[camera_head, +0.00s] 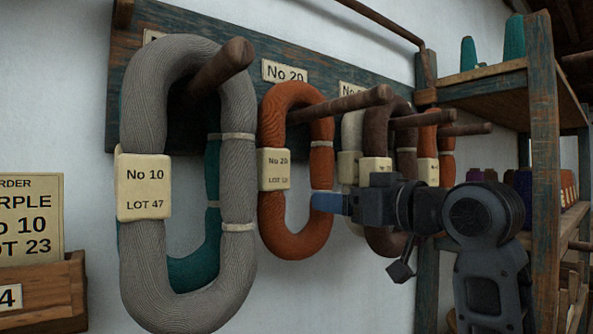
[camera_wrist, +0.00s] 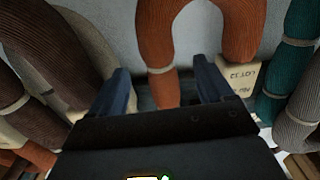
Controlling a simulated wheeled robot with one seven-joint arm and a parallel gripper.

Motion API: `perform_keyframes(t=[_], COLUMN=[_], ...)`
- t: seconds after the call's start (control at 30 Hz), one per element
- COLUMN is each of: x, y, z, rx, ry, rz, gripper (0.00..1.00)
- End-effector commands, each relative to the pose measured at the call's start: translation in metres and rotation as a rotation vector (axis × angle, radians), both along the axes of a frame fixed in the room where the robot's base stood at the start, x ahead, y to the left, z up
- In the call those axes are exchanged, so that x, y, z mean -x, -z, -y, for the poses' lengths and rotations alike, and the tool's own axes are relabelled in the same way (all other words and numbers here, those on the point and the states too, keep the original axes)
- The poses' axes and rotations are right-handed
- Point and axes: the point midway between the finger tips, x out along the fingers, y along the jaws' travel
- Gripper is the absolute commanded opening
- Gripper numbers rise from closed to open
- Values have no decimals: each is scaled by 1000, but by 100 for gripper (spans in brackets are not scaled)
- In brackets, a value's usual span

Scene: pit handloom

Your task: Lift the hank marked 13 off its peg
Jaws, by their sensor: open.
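No tag that I can read shows 13. The orange hank (camera_head: 273,225) hangs on a wooden peg (camera_head: 345,103). Its cream tag (camera_head: 274,169) reads No 20, with a small lot line that looks like LOT 12 in the wrist view (camera_wrist: 238,76). My gripper (camera_head: 328,203) is open and empty, at the lower right strand of this hank. In the wrist view the orange strand (camera_wrist: 160,50) runs between the two blue fingers (camera_wrist: 165,88). I cannot tell how deep it sits between them. Farther hanks are partly hidden by my arm.
A grey hank (camera_head: 140,260) tagged No 10, LOT 47 hangs nearer, with a teal hank (camera_head: 212,255) behind it. A brown hank (camera_head: 382,240) and another orange hank (camera_head: 427,140) hang beyond. A shelf unit (camera_head: 545,150) stands at right, a wooden box (camera_head: 55,295) at lower left.

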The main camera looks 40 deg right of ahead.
Motion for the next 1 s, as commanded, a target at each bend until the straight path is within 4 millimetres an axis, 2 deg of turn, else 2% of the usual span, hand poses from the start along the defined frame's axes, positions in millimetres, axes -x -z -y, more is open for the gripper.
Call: perform_keyframes(t=[0.2,0.3,0.6,1.0], x=[-32,-41,-44,-44], y=[-1,0,1,1], z=[2,2,2,2], rx=[-1,-1,0,0], ry=[-1,0,0,0], rz=[-2,-1,0,0], gripper=[80,80,79,41])
